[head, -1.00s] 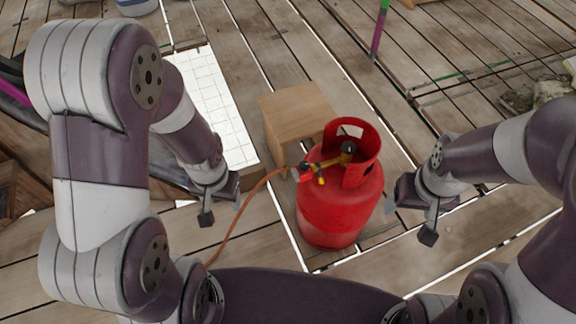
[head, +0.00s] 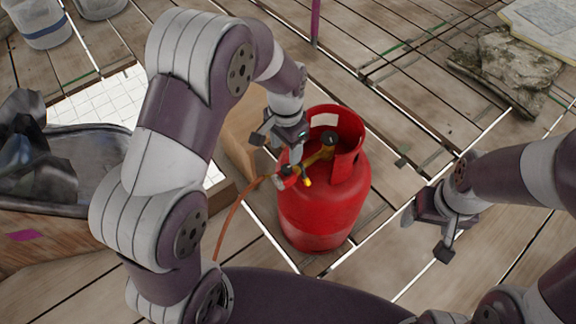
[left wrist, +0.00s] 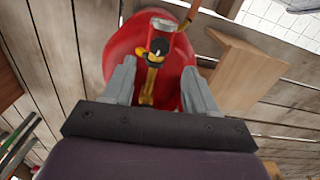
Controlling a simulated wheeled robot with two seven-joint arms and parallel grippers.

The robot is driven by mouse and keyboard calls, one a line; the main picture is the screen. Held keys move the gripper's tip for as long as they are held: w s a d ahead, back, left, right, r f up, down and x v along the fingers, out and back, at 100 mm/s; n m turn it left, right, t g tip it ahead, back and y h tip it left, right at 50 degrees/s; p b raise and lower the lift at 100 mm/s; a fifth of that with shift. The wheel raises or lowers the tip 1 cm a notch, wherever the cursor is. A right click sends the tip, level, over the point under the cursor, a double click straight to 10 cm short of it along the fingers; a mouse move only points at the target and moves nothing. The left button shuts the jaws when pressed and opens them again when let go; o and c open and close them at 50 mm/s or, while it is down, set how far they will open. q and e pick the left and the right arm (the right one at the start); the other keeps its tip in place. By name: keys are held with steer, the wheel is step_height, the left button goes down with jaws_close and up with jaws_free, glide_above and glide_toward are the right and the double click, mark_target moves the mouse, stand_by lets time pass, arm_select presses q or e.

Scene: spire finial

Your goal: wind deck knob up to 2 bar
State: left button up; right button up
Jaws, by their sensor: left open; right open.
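A red gas cylinder (head: 325,205) stands upright on the planks in the head view, with a collar round its top. A brass valve with a dark handwheel (head: 329,138) sits inside the collar. A red regulator (head: 287,178) with a yellow part (head: 306,179) is on its near left side; I cannot tell which part is the deck knob, nor read a pressure. My left gripper (head: 278,150) is open just above and behind the regulator. My right gripper (head: 425,235) is open and empty, right of the cylinder.
An orange hose (head: 232,215) runs from the regulator toward my base. A wooden box (head: 238,135) stands close behind the cylinder's left, partly hidden by my left arm. A stone block (head: 505,70) lies at the far right. The planks between cylinder and right gripper are clear.

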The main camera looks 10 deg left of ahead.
mark_target(286, 168)
arm_select(q)
step_height(286, 168, down, 8)
steer(key=shift+r+b, duration=0.15)
steer(key=shift+b, duration=1)
arm_select(e)
step_height(286, 168, down, 3)
steer(key=shift+f, duration=0.1)
arm_select(q)
steer(key=c, duration=1.1)
steer(key=shift+o, duration=0.2)
steer(key=shift+r, duration=0.1)
